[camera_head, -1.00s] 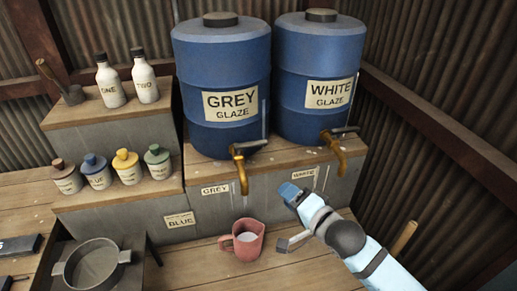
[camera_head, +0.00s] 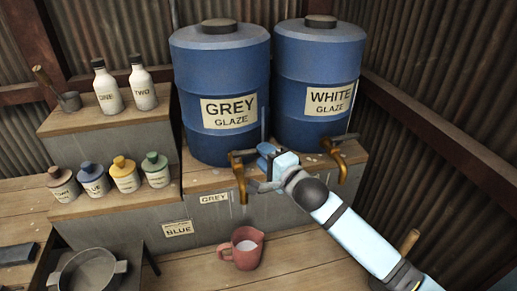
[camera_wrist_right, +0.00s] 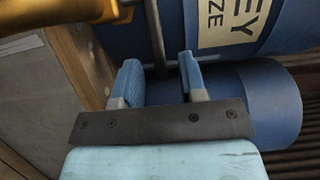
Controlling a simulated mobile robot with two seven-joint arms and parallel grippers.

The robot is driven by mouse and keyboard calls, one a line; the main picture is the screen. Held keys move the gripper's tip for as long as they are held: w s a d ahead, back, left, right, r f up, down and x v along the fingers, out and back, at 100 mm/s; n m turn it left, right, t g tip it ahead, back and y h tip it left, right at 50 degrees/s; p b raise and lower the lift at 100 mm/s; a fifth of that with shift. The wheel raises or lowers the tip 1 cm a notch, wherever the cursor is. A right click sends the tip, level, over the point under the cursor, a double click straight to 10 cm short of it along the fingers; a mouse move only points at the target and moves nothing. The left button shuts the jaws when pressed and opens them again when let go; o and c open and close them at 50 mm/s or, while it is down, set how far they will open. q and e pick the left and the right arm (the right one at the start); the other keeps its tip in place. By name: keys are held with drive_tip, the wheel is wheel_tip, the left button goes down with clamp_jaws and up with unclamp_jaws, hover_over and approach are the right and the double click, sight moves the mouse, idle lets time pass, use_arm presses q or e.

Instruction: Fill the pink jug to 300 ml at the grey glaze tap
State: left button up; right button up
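The pink jug (camera_head: 241,250) stands upright on the bench below the spout of the brass grey glaze tap (camera_head: 239,180). A pale surface shows inside the jug; its level against any marks cannot be read. No stream is visible between spout and jug. My right gripper (camera_head: 262,168) is beside the grey tap, at the height of its lever. In the right wrist view the fingers (camera_wrist_right: 160,78) are apart, and the tap's dark lever (camera_wrist_right: 155,35) reaches down toward the gap between them. Whether they touch it, I cannot tell. My left gripper is not in view.
The blue grey glaze barrel (camera_head: 222,75) stands behind the tap, with the white glaze barrel (camera_head: 318,65) and its tap (camera_head: 341,165) to the right. Bottles stand on the stepped shelf (camera_head: 110,130) at left. A grey pan (camera_head: 90,275) sits front left.

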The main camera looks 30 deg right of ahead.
drive_tip(key=shift+w+a, duration=0.2)
drive_tip(key=shift+w, duration=1.25)
drive_tip(key=shift+c, duration=0.4)
clamp_jaws()
